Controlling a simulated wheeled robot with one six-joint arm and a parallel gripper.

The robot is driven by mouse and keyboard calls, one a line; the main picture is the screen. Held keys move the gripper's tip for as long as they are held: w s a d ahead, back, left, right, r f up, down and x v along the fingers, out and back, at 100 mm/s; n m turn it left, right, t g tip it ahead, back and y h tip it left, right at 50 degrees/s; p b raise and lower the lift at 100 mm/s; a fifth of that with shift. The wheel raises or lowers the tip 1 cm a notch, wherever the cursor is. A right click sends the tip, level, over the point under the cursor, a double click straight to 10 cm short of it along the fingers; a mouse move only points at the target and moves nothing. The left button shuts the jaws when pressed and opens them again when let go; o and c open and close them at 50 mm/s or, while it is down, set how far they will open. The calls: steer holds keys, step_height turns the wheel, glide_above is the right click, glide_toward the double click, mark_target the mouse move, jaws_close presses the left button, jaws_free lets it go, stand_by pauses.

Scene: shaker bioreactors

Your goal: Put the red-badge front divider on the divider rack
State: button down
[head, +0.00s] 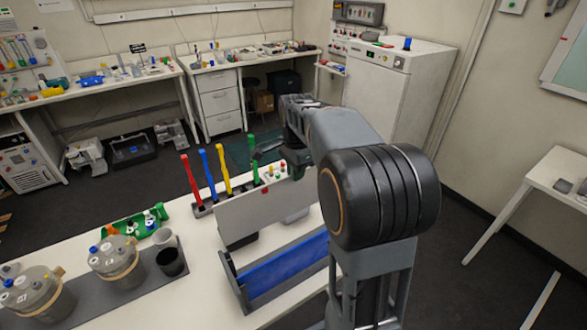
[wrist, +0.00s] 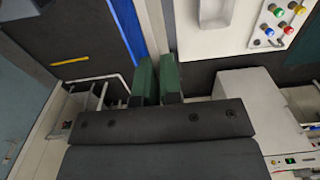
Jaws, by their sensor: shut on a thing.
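The front divider (head: 265,212) is a flat pale grey panel standing upright above the table in the head view. A small red mark (head: 264,191) shows at its upper edge. My gripper (head: 297,165) is at its upper right, partly hidden by my own arm. In the wrist view the green fingers of my gripper (wrist: 157,82) are closed on the thin pale edge of the divider (wrist: 154,35). A dark frame with a blue panel (head: 285,272), perhaps the divider rack, lies in front of the divider. Whether the divider's lower edge touches anything is unclear.
A holder with red, blue, yellow and green handles (head: 222,168) stands behind the divider. A box with coloured knobs (wrist: 285,20) is close to the right of my fingers. Lidded vessels (head: 115,262) and a dark cup (head: 172,262) stand at left. White table (head: 190,305) is clear at front.

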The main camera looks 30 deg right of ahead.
mark_target(295, 199)
steer(key=shift+f+b, duration=1.6)
steer(key=shift+f, duration=0.4)
steer(key=shift+s+a, duration=0.1)
steer(key=shift+f+b, duration=0.45)
steer(key=shift+f, duration=0.35)
stand_by(0.8)
steer(key=shift+f, duration=0.4)
steer(key=shift+f+b, duration=0.3)
steer(key=shift+b, duration=0.15)
steer(key=shift+f, duration=0.35)
steer(key=shift+f+b, duration=0.3)
steer(key=shift+b, duration=0.15)
stand_by(0.3)
steer(key=shift+f+b, duration=0.3)
steer(key=shift+f, duration=0.2)
steer(key=shift+f+b, duration=0.35)
steer(key=shift+f, duration=0.2)
